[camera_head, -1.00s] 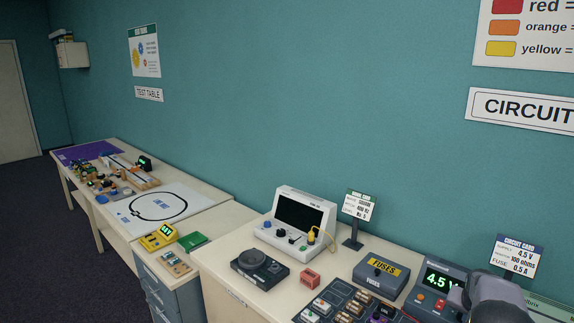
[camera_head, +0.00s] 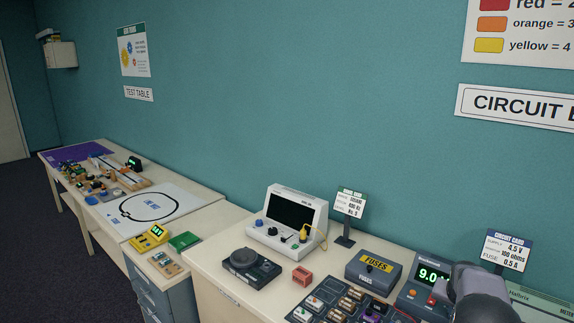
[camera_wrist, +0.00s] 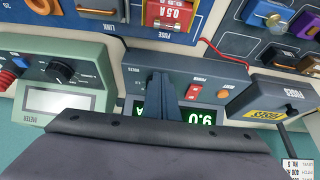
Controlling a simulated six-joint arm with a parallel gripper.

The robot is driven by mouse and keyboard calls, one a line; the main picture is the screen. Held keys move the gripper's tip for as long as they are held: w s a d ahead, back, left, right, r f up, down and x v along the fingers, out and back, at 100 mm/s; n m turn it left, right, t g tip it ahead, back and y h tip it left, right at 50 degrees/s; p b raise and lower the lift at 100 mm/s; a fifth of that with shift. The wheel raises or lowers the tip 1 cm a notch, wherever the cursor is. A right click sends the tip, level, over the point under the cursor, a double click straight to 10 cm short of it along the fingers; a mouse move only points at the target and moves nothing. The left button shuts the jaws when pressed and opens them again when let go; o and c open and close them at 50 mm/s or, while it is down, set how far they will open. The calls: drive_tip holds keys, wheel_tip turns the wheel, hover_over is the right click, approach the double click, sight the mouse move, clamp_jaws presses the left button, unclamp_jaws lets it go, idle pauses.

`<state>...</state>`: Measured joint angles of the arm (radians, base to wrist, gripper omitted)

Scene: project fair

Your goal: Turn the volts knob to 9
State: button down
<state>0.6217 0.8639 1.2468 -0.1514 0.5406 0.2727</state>
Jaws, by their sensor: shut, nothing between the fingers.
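The power supply is a dark grey box with a green display (camera_head: 430,274) that reads 9.0. It also shows upside down in the wrist view (camera_wrist: 197,116), partly covered by my gripper. A red button (camera_wrist: 193,91) and an orange button (camera_wrist: 223,93) sit on its front. My gripper (camera_wrist: 161,80) is shut and empty, with its fingers right at the supply's front, beside the display. The volts knob cannot be made out; my fingers probably cover it. In the head view my wrist hides the supply's right part.
The grey fuses box (camera_head: 374,270) stands left of the supply. A card (camera_head: 506,252) on a stand behind reads supply 4.5 V. A green meter (camera_wrist: 62,75) is close on the other side. A red wire (camera_wrist: 212,48) and the circuit board (camera_head: 335,305) lie in front.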

drive_tip(key=shift+w+a, duration=0.1)
drive_tip(key=shift+w, duration=0.05)
drive_tip(key=shift+a, duration=0.15)
drive_tip(key=shift+s+a+b, duration=0.15)
drive_tip(key=shift+s+b, duration=0.1)
drive_tip(key=shift+b, duration=0.05)
drive_tip(key=shift+r, duration=0.15)
wheel_tip(320, 180, up, 6)
drive_tip(key=p, duration=0.4)
drive_tip(key=shift+f, duration=0.2)
